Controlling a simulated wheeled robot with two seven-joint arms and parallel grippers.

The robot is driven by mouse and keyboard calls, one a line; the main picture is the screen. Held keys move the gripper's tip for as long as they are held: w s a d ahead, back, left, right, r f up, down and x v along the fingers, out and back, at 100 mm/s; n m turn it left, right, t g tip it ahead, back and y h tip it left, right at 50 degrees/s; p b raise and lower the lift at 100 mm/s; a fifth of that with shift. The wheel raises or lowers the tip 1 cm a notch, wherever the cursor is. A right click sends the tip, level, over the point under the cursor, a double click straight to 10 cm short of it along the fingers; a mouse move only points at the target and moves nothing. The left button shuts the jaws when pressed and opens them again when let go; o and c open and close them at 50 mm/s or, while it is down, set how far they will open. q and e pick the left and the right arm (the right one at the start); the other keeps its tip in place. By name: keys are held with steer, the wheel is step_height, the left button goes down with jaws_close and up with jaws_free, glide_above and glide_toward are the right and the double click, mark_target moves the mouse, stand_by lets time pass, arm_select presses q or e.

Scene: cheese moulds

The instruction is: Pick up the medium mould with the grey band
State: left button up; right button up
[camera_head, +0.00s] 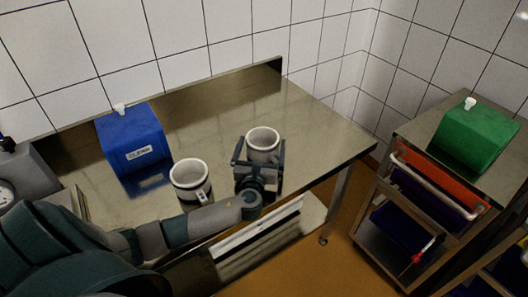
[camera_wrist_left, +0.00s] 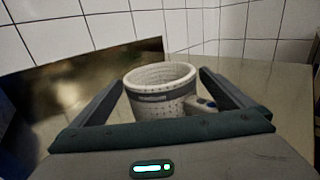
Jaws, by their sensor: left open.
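A white perforated mould with a grey band (camera_wrist_left: 160,97) stands upright on the steel table, in the middle of the left wrist view. In the head view this mould (camera_head: 263,139) is at the right, its lower part hidden by my gripper. My left gripper (camera_head: 259,150) is open, with one finger on each side of the mould. In the left wrist view the gripper (camera_wrist_left: 161,80) shows gaps between the fingers and the mould wall. A small pale and dark piece sticks out at the mould's right. A second white mould with a dark band (camera_head: 190,177) stands to the left.
A blue box (camera_head: 132,140) stands at the back left of the steel table (camera_head: 310,115). A grey device with a dial (camera_head: 20,180) is at the far left. A trolley (camera_head: 410,140) with a green box (camera_head: 475,137) stands right. The table's right part is clear.

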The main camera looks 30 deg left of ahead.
arm_select(q)
steer(key=shift+b+x, duration=0.45)
steer(key=shift+x, duration=1)
steer(key=shift+c, duration=0.3)
steer(key=c, duration=0.9)
